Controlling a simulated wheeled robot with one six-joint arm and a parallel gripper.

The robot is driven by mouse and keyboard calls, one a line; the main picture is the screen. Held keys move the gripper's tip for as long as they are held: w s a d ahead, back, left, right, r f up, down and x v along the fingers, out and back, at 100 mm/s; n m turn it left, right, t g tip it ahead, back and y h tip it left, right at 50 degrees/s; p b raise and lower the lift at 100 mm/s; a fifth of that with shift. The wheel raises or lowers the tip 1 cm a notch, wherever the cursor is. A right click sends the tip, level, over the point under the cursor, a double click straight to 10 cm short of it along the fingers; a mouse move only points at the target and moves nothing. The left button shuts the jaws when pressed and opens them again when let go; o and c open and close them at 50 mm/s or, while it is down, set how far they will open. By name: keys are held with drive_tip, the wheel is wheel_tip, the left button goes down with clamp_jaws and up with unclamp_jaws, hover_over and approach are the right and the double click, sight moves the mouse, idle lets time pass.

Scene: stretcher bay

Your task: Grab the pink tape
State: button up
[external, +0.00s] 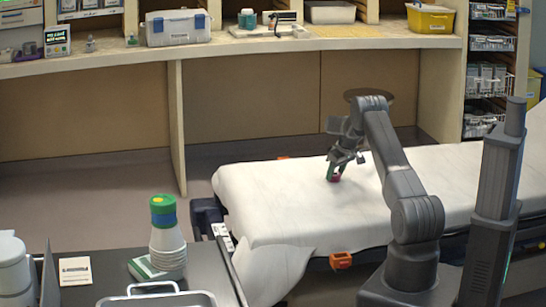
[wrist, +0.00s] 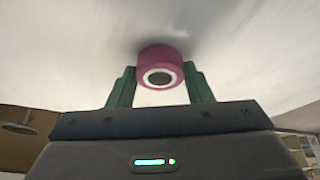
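The pink tape (wrist: 160,66) is a roll with a white inner ring and a dark hole facing the wrist camera. In the external view the tape (external: 334,178) shows small and dark pink on the white sheet of the stretcher (external: 270,200). My gripper (external: 337,170) points down at it from above. In the wrist view, the green fingers of my gripper (wrist: 160,76) stand on either side of the tape, with its front edge between their tips.
The sheet around the tape is clear. A dark cart with stacked cups (external: 167,245), a green-lidded bottle (external: 163,211) and a metal tray (external: 155,298) stands at the lower left. A counter (external: 260,45) with boxes runs along the back.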

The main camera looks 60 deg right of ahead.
drive_tip(key=shift+c, duration=1.4)
drive_tip(key=shift+r, duration=0.1)
